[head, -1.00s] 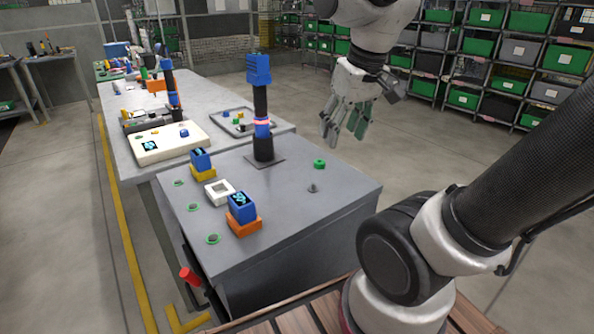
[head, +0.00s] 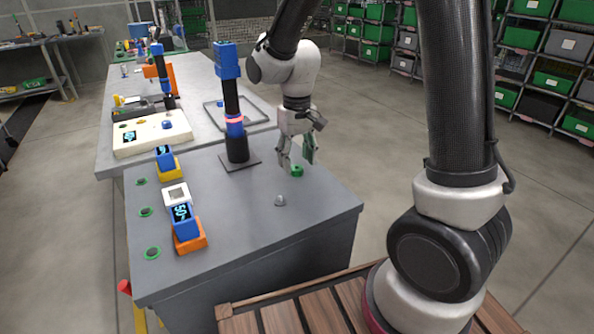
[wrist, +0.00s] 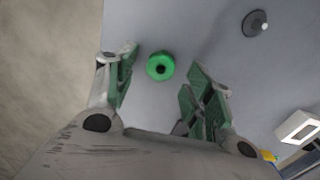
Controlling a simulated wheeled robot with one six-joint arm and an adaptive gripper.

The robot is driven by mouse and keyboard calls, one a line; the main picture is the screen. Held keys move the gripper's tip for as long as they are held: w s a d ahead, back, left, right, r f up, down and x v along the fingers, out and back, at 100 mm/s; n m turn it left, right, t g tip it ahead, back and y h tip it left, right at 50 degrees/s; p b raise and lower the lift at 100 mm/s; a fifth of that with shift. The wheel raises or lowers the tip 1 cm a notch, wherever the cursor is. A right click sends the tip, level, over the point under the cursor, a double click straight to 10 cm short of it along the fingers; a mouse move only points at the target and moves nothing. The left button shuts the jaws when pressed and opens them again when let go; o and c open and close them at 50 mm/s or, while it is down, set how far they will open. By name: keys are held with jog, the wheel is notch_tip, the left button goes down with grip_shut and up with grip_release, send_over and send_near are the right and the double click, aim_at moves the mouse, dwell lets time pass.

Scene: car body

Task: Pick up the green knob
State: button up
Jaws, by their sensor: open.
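The green knob (head: 297,171) is a small round piece with a dark centre hole, standing on the grey table top (head: 325,205). In the wrist view the knob (wrist: 160,66) lies ahead of my open fingers, near the middle of the gap between them. My gripper (head: 297,160) points down just above the knob in the head view, its green-padded fingers apart. In the wrist view my gripper (wrist: 160,85) is empty. I cannot tell exactly how high the fingertips are above the table.
A small grey cone-like stud (head: 280,200) stands in front of the knob. A black and blue post (head: 235,125) rises to the left. Blue devices on orange (head: 186,222) and yellow (head: 166,160) bases and a white square frame (head: 176,195) stand farther left. The table's right edge is close.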

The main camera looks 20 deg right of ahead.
notch_tip(320, 180, down, 2)
jog(key=shift+f, duration=0.1)
jog(key=shift+c, duration=0.2)
jog(key=c, duration=0.9)
notch_tip(320, 180, up, 10)
